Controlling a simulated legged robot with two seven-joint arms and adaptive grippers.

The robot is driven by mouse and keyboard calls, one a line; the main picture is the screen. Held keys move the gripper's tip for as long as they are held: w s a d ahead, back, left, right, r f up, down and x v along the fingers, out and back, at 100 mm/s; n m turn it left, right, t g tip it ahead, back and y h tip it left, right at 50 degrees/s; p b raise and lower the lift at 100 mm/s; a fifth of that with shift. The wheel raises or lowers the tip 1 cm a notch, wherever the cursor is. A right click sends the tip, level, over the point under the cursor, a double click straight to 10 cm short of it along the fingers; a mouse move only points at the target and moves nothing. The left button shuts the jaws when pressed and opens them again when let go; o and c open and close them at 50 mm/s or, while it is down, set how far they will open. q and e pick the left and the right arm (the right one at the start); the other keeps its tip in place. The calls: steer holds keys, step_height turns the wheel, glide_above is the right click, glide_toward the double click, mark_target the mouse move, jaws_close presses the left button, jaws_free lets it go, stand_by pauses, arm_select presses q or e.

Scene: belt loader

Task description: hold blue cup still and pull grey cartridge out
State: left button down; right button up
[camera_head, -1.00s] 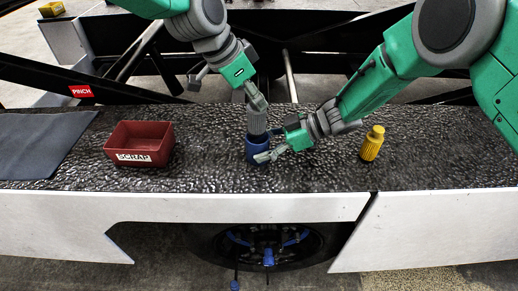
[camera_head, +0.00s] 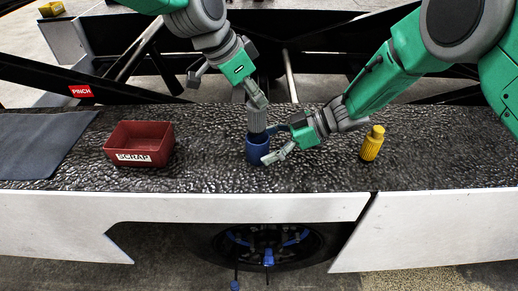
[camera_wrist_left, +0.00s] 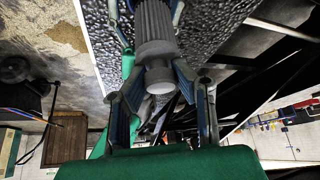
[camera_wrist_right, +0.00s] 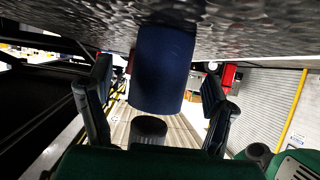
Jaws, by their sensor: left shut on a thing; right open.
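The blue cup (camera_head: 258,151) stands upright on the dark bumpy belt. It also shows, large, in the right wrist view (camera_wrist_right: 162,70). The grey ribbed cartridge (camera_head: 257,120) is upright above the cup. My left gripper (camera_head: 257,98) is shut on its narrow top knob, seen in the left wrist view (camera_wrist_left: 158,76). In the right wrist view the grey end (camera_wrist_right: 150,127) appears apart from the cup by a small gap; the head view does not make this clear. My right gripper (camera_head: 271,143) is open at the cup's right side, its fingers apart.
A red SCRAP bin (camera_head: 140,144) stands left on the belt, with a dark mat (camera_head: 40,145) beyond it. A yellow bottle-shaped part (camera_head: 372,144) stands right of my right gripper. A white edge (camera_head: 200,208) runs along the front. The belt between bin and cup is clear.

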steer(key=v, duration=1)
steer(key=shift+d, duration=0.25)
